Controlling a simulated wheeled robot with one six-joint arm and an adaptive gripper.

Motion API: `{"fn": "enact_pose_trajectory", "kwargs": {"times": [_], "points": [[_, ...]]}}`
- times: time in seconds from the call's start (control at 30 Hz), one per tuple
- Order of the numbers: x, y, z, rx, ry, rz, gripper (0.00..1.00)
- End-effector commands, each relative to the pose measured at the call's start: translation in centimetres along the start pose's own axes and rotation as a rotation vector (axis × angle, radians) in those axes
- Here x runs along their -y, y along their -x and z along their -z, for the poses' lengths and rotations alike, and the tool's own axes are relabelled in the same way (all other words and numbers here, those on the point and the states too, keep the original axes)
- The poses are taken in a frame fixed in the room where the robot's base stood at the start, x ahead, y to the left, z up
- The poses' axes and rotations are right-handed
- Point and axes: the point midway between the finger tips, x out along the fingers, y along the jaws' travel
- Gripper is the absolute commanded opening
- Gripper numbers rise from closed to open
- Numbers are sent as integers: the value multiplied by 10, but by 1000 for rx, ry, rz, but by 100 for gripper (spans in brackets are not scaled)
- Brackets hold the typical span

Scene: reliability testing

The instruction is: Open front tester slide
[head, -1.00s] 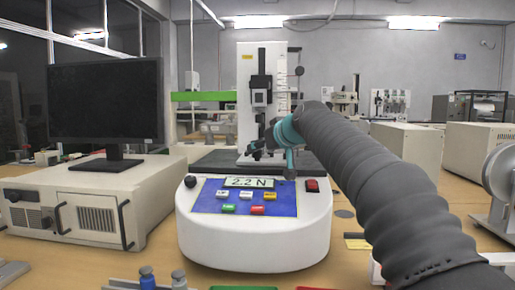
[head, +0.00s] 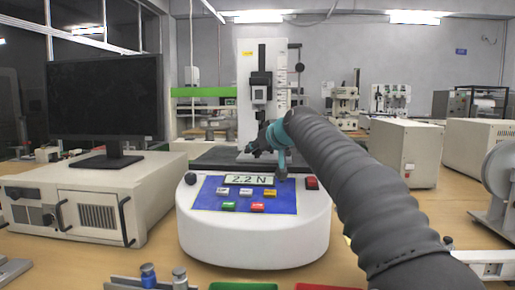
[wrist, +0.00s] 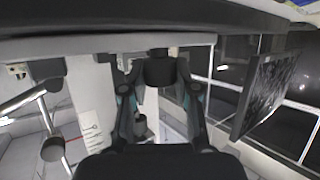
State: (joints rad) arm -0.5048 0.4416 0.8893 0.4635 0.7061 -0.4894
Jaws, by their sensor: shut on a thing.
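The front tester (head: 248,120) is a tall white column with a black slide block (head: 261,80) on its face, behind a white console (head: 255,235) whose display reads 2.2 N. My gripper (head: 262,147) is in front of the column's lower part, below the slide block in the picture. In the wrist view, my gripper (wrist: 158,88) has its two fingers closed around a dark part (wrist: 160,70) of the tester. The fingers hide some of this part. I cannot tell in the head view exactly which part it is.
A monitor (head: 105,98) stands on a beige box (head: 85,200) at left. White boxes (head: 402,150) stand at right. Small weights (head: 149,276) are at the front edge.

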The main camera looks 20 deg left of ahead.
Motion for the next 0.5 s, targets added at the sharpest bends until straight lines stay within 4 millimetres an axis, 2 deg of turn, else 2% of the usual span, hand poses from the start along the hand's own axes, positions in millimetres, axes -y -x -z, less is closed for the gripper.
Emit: {"fn": "enact_pose_trajectory", "kwargs": {"times": [0.23, 0.5], "points": [[8, 9, -6, -2, 1, 1, 0], [35, 46, -23, -3, 2, 1, 0]]}}
